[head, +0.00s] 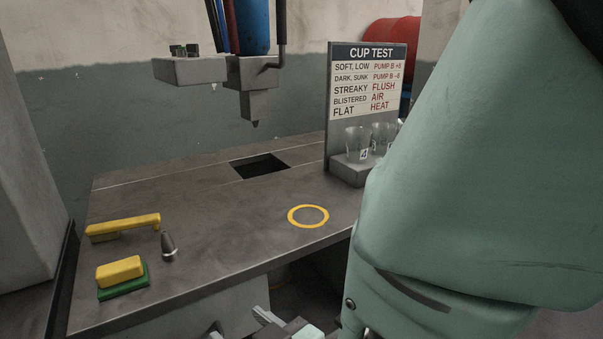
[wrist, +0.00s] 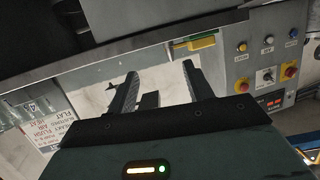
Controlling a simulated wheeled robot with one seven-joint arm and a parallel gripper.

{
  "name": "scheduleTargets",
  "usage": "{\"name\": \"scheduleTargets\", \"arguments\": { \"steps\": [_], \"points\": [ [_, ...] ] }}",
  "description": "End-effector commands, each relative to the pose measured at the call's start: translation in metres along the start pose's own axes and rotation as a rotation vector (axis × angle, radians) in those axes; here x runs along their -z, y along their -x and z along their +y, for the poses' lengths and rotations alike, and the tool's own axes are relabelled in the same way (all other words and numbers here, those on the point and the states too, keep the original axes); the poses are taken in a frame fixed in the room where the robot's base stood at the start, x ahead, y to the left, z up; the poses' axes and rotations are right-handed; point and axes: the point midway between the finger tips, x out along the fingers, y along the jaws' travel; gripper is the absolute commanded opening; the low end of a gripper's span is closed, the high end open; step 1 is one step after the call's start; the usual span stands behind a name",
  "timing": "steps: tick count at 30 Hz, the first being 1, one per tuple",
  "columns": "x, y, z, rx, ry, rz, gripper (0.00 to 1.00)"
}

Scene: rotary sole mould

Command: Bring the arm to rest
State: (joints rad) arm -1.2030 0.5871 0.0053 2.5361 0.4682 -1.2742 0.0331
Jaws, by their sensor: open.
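My gripper (wrist: 158,72) is open in the wrist view, with its two dark fingers apart and nothing held between them. In the head view its fingertips (head: 240,326) show at the bottom edge, in front of the grey worktable (head: 230,235) and clear of the things on it. My pale green arm fills the right side of the head view and hides what is behind it. The rest of the gripper is cut off below the head view.
A yellow ring (head: 308,227) marks the table. A yellow-handled tool (head: 124,226), small metal cone (head: 168,246) and yellow block (head: 120,269) on a green pad (head: 124,289) lie left. A nozzle head (head: 258,104) hangs over a square opening (head: 259,167). Cups stand before the sign (head: 368,80).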

Motion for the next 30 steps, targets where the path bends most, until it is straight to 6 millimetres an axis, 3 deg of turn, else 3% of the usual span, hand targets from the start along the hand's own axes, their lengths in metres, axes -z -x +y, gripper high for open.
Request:
{"name": "scheduleTargets", "arguments": {
  "steps": [8,14,20,30],
  "points": [
    [-0.004,0.003,0.015,-0.004,-0.058,-0.175,0.51],
    [-0.005,0.018,0.030,0.007,-0.105,-0.378,0.51],
    [-0.006,0.060,0.052,0.027,-0.124,-0.657,0.51],
    [-0.003,0.169,0.096,-0.009,-0.074,-1.100,0.51]
  ]
}}
